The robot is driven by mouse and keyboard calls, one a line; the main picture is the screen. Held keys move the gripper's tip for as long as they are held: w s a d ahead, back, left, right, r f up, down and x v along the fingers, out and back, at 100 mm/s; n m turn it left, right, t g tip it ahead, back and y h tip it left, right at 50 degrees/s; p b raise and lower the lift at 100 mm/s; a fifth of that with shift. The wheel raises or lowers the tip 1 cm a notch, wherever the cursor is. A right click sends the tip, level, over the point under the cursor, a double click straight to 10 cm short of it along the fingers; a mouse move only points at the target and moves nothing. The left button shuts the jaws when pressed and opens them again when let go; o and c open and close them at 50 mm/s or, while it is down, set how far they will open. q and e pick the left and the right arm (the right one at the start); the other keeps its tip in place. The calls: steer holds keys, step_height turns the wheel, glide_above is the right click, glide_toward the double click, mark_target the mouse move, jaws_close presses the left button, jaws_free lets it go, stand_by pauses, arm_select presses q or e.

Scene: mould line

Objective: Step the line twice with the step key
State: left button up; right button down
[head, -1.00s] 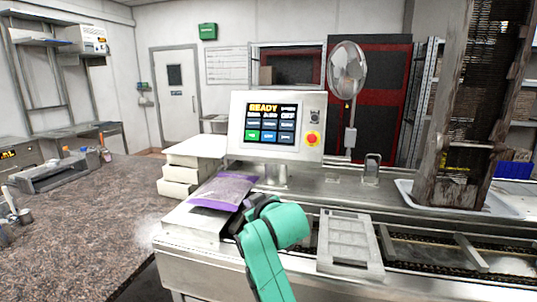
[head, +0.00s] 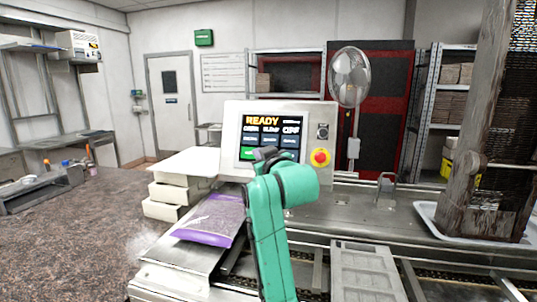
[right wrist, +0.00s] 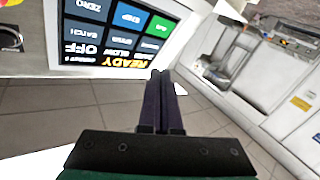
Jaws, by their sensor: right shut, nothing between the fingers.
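The control panel (head: 230,140) stands behind the line, and its screen (head: 262,121) shows READY in yellow. A green key (head: 247,153) shows at the screen's lower left. In the right wrist view the screen is upside down, with the green key (right wrist: 158,24) beside a blue key (right wrist: 129,17). The blue key's lettering is small and blurred; it may read STEP. My right gripper (head: 265,154) is shut and empty in front of the screen's lower part, covering some keys. Its dark fingers (right wrist: 165,76) point toward the panel; contact cannot be told. My left gripper is out of view.
A red stop button (head: 320,157) sits on the panel's right side. White boxes (head: 172,191) are stacked to the left, near a purple packet (head: 211,222). A grey mould (head: 365,272) lies on the line. A wooden-framed tower (head: 480,190) stands at right.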

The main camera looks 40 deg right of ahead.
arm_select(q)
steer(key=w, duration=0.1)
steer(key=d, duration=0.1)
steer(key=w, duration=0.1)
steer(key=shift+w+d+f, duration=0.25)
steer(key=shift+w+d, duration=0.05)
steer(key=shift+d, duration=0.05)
arm_select(e)
steer(key=w+d+f, duration=0.3)
steer(key=w+d, duration=0.2)
steer(key=d, duration=0.2)
steer(key=shift+w+d+f, duration=0.15)
steer(key=shift+w+f, duration=0.05)
steer(key=shift+w, duration=0.05)
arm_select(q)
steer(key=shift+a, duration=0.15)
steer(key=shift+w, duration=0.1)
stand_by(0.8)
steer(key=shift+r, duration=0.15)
arm_select(e)
steer(key=shift+w+d+f, duration=0.15)
steer(key=shift+w+d, duration=0.05)
steer(key=shift+d, duration=0.15)
